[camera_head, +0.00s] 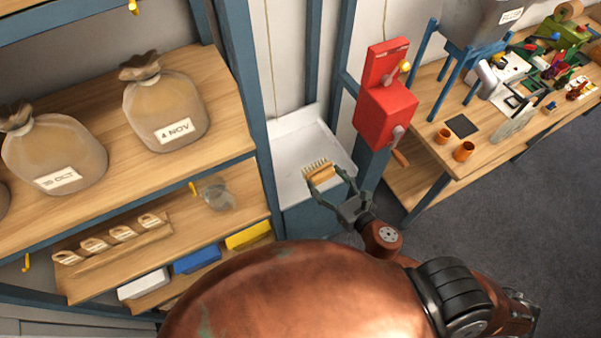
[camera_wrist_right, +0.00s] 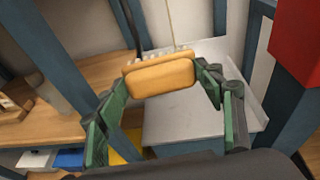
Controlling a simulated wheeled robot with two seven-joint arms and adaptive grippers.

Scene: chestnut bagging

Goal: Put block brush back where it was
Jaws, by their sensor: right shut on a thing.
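The block brush (camera_head: 319,172) has a tan wooden back and pale bristles. My right gripper (camera_head: 336,180) is shut on it and holds it over the white tray-like surface (camera_head: 290,150) between the blue posts. In the right wrist view the brush (camera_wrist_right: 160,77) sits between the two green fingers (camera_wrist_right: 160,85), its wooden back facing the camera and its bristles on the far side. I cannot tell how far it is above the white surface (camera_wrist_right: 185,125). My left gripper does not show.
A red box with a crank (camera_head: 385,112) is mounted on the post just right of the white surface. Shelves on the left hold sacks (camera_head: 165,112), a glass jar (camera_head: 217,194) and coloured boxes (camera_head: 197,260). A cluttered workbench (camera_head: 425,165) stands at the right.

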